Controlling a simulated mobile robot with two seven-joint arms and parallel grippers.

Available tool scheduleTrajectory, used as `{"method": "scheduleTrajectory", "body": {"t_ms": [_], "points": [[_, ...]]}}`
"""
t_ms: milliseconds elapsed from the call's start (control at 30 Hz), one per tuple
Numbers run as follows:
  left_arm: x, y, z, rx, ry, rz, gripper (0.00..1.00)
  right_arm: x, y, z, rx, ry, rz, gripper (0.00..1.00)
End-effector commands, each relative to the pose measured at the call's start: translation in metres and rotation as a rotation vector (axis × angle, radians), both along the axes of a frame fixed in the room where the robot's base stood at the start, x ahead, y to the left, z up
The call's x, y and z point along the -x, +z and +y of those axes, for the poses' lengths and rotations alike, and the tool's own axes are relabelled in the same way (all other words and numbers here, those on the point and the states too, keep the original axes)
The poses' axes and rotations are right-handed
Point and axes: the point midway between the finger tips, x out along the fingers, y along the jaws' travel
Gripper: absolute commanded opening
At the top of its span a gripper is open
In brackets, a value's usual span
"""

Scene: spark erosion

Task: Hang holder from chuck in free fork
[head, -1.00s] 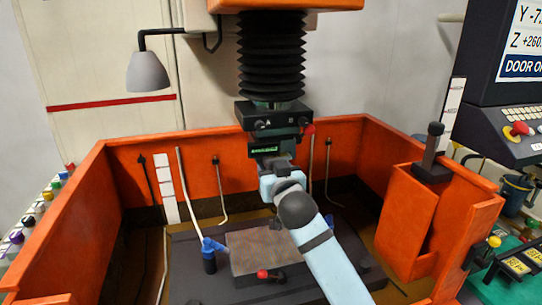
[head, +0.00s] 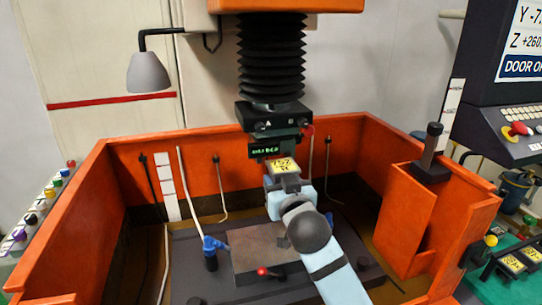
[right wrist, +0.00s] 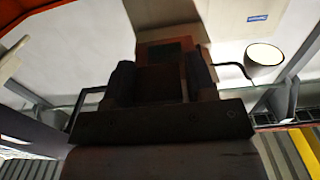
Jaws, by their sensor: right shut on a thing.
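My right gripper (head: 286,185) is shut on a holder (head: 283,166) with a yellow label on top. The holder is in front of and just below the chuck (head: 268,143) under the black machine head, and a narrow gap seems to show between them. In the right wrist view the two dark fingers of the right gripper (right wrist: 160,82) close on the holder's dark reddish block (right wrist: 160,78). At the lower right, a dark fork rack (head: 490,272) carries holders with yellow labels (head: 514,264). I cannot tell which fork is free. My left gripper is not in view.
Orange tank walls (head: 215,150) surround the work area. A plate (head: 262,250) lies below with a blue nozzle (head: 212,246) beside it.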

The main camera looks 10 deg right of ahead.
Motion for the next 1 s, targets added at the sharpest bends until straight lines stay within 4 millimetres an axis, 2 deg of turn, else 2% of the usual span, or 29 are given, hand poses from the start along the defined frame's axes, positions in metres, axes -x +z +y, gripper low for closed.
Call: {"method": "scheduleTrajectory", "body": {"t_ms": [633, 1000], "points": [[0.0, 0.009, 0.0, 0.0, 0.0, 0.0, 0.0, 0.039, 0.001, -0.001, 0.0, 0.0, -0.001, 0.13], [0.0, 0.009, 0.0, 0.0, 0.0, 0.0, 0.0, 0.044, 0.0, -0.002, 0.0, 0.0, -0.001, 0.13]]}}
